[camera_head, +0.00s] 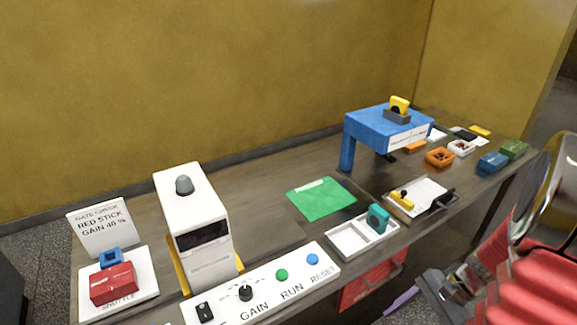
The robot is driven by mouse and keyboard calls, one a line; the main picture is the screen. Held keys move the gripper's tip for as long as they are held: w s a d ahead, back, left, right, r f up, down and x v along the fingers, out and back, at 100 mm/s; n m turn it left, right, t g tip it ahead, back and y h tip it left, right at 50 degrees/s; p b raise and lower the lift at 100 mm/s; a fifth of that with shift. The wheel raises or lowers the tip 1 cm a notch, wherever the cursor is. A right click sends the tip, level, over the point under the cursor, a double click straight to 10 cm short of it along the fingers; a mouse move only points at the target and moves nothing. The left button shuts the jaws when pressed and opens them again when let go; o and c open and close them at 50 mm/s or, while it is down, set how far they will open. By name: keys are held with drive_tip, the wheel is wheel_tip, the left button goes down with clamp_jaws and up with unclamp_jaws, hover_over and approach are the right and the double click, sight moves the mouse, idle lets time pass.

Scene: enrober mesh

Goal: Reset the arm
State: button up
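My red ribbed arm (510,265) comes in at the right edge, in front of the table. My gripper (428,290) is the grey part at its lower end, low in the picture, beyond the table's front edge and apart from the things on top. Its fingers are small and partly cut off, so I cannot tell whether it is open or shut. A purple strip (401,301) shows just left of it; I cannot tell what it belongs to.
The grey table (265,205) carries a white control panel (262,290), a white machine (190,215), a green mat (321,198), a white tray (345,240), a clipboard (430,187), a blue stand (375,120) and several small bins. A red panel (370,282) hangs at the front.

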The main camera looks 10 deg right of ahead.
drive_tip(key=w+a+r+n+t+h, duration=0.2)
drive_tip(key=a+r+n+t+h, duration=0.3)
drive_tip(key=a+r+n, duration=1.2)
wheel_tip(320, 180, up, 6)
drive_tip(key=shift+a+f+h, duration=0.2)
drive_tip(key=shift+a+h, duration=0.6)
drive_tip(key=shift+a, duration=0.05)
